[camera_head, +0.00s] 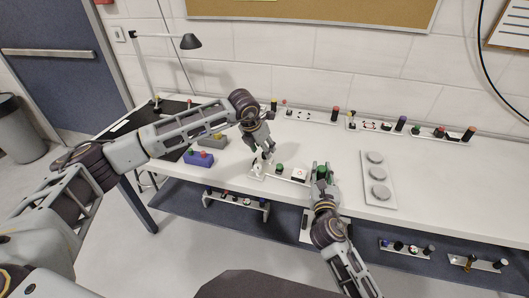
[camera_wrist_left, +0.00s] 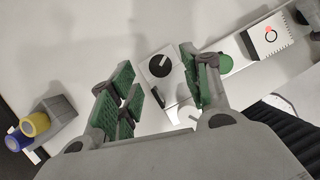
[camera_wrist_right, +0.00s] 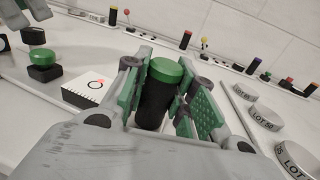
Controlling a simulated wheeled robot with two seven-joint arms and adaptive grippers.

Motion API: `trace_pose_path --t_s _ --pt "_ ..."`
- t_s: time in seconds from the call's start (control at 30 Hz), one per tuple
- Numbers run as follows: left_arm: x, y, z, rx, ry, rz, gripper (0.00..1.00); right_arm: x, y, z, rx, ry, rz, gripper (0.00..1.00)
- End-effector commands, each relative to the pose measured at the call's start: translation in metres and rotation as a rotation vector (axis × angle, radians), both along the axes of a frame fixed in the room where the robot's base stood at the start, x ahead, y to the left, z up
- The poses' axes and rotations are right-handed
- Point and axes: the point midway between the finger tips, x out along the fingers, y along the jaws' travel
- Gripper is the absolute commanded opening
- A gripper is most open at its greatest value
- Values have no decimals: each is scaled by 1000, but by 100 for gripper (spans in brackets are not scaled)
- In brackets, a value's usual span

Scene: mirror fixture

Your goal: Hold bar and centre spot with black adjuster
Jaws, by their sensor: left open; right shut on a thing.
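The fixture's white bar (camera_head: 284,178) lies along the table's front edge. Its white target (camera_head: 299,175) carries a black ring with a red spot (camera_wrist_left: 268,29), which sits off-centre at the ring's edge. The black adjuster (camera_wrist_left: 160,65) is a round knob with a pale pointer at the bar's left end. My left gripper (camera_head: 264,157) is open above it; in the left wrist view its fingers (camera_wrist_left: 160,88) stand on either side, apart from the knob. My right gripper (camera_head: 321,174) is shut on the black upright handle with a green cap (camera_wrist_right: 165,85) at the right end.
A green knob on a black base (camera_wrist_right: 42,62) stands between adjuster and target. A grey plate with several round discs (camera_head: 376,176) lies to the right. Similar bars line the back and the shelf below.

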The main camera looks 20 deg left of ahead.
Motion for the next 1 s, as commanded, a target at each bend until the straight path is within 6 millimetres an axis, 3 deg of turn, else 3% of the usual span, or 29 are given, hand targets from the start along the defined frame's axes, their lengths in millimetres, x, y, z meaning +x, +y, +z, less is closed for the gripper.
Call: trace_pose_path --t_s 0.3,0.7,1.0 --pt "10 -4 -26 0 1 0 48 0 0 0 0 0 0 0" --pt "11 -4 -29 0 0 0 47 0 0 0 0 0 0 0" --pt "11 -4 -29 1 0 0 8 0 0 0 0 0 0 0"
